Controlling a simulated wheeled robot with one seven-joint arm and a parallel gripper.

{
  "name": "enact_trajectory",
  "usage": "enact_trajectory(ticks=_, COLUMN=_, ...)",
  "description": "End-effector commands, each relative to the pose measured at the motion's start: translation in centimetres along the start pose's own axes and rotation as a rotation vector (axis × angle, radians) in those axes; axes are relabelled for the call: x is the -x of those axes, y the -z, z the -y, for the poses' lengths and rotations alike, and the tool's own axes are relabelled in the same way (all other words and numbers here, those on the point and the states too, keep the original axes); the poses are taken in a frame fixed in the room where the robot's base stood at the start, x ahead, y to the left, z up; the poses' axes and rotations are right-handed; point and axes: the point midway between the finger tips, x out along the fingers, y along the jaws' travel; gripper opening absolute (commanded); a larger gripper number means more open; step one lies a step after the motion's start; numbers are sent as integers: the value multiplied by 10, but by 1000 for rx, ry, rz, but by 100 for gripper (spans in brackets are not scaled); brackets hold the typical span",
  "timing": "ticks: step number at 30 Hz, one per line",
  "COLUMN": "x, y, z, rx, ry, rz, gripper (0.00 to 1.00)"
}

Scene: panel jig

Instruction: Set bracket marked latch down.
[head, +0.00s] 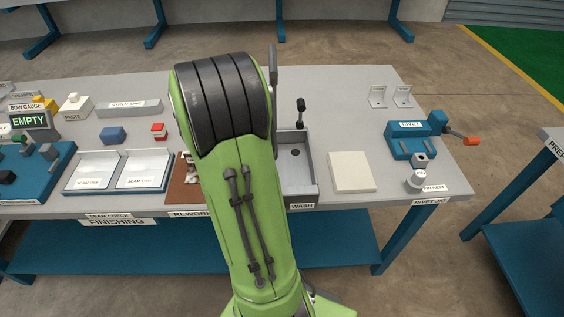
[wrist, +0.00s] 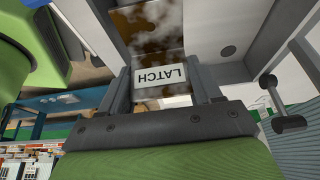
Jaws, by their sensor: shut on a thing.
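The bracket marked LATCH (wrist: 160,50) shows in the wrist view as a metal plate with brown patches and pale, cloudy areas. Its white label (wrist: 160,75) reads upside down. My gripper (wrist: 165,88) is shut on the bracket, one grey finger at each side of the label. The bracket's far end runs out of the top of the view. In the head view my green arm hides the bracket and gripper, so I cannot tell whether the bracket touches anything.
The wash basin (head: 308,188) and its tap (head: 300,108) are right of my arm; the tap also shows in the wrist view (wrist: 287,123). A pale square pad (head: 352,172), rivet jig (head: 408,140) and two upright brackets (head: 378,97) stand farther right. Two seam trays (head: 146,168) are left.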

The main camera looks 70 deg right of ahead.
Motion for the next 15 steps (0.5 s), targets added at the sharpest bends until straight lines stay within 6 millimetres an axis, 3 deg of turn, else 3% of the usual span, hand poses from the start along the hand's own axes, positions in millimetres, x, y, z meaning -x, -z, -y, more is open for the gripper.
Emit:
enact_trajectory(ticks=1, x=-12, y=5, z=10, rx=-5, ry=-5, rz=-1, gripper=26)
enact_trajectory(ticks=4, x=-25, y=12, z=27, rx=-2, ry=-1, rz=0, gripper=26)
enact_trajectory(ticks=15, x=-59, y=22, z=58, rx=2, ry=1, rz=1, gripper=26)
